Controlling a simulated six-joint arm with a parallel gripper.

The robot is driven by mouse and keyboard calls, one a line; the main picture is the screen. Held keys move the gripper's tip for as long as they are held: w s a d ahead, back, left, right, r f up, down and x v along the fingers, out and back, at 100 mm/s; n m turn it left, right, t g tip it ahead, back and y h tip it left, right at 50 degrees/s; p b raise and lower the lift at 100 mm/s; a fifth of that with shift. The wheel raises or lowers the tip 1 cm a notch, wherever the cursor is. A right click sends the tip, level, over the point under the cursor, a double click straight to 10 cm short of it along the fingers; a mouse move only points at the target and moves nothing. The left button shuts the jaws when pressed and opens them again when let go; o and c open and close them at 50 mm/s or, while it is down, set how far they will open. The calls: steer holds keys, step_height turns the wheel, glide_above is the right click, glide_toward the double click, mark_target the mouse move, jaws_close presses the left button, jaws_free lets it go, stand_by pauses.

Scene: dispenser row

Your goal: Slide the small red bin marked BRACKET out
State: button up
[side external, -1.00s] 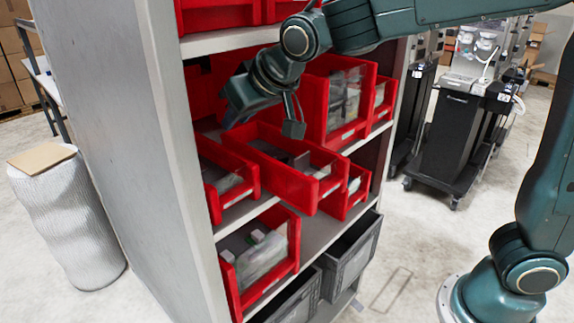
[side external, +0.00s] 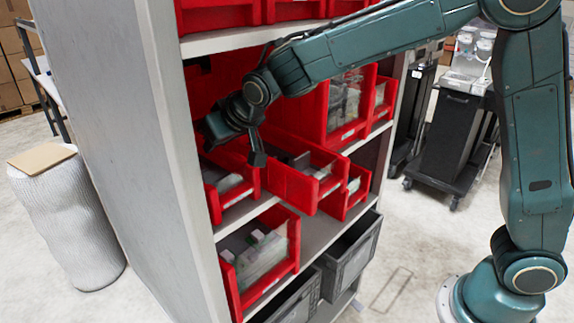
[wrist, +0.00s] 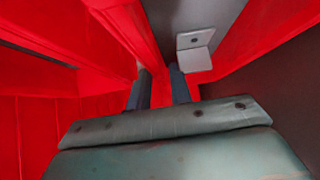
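My gripper (wrist: 159,76) is low among the red bins. In the wrist view its two dark fingers stand apart, with a red bin wall (wrist: 128,30) running down toward the gap between them. I cannot tell whether they touch it. Beside that bin a red bin (side external: 290,187) juts out past the shelf edge. Another small red bin (side external: 346,203) is on its right. No BRACKET marking is legible, so I cannot tell which bin bears it.
A grey item (wrist: 194,50) lies right of the fingers in the wrist view. Larger red bins stand behind on the shelf (side external: 345,110), and one more (side external: 265,250) is below. The shelf's grey side panel (side external: 110,130) is at left.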

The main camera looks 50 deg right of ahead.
steer(key=shift+w+f, duration=0.2)
jaws_close()
steer(key=shift+s, duration=0.15)
steer(key=shift+s, duration=5.1)
